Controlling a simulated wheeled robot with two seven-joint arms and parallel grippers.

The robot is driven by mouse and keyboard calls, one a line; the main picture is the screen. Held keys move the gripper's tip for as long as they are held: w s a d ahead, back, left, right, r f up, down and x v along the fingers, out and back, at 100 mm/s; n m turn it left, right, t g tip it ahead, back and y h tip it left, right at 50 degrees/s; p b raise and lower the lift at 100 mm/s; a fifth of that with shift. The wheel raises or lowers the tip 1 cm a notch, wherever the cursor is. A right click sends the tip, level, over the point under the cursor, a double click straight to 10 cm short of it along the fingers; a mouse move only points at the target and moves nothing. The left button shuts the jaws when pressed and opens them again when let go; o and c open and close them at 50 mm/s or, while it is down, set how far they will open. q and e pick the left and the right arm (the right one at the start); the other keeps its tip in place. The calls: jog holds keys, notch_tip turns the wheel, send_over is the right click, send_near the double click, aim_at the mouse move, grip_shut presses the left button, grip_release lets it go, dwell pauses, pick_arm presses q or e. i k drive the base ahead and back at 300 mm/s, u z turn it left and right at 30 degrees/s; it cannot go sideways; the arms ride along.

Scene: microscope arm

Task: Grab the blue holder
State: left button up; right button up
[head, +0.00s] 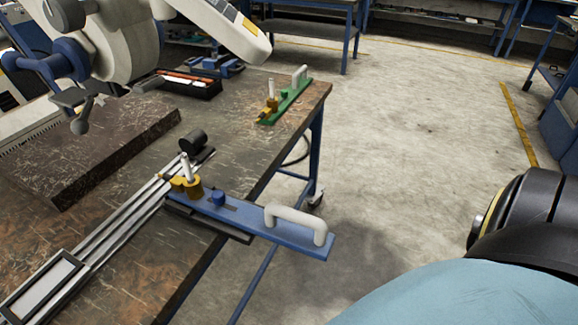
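The blue holder (232,213) is a long flat blue bar with a white loop handle (296,224) on its right end. Its left end lies at a metal rail (118,222) on the workbench, and its handle end sticks out past the bench edge over the floor. Brass-coloured fittings with a pale upright pin (187,168) and a small blue knob (217,198) sit along it. Neither of my grippers shows in the head view.
A large white microscope (125,45) with blue knobs stands over a dark slab (85,150) at upper left. A similar green holder (288,102) lies at the workbench's (243,140) far right corner. A black tray (190,84) is behind. Open floor (420,130) lies right.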

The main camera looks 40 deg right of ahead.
aim_at(307, 234)
jog(key=z, duration=0.1)
jog(key=k, duration=0.45)
jog(key=z, duration=0.6)
jog(key=i, duration=0.5)
jog(key=z, duration=0.1)
jog(key=k, duration=0.4)
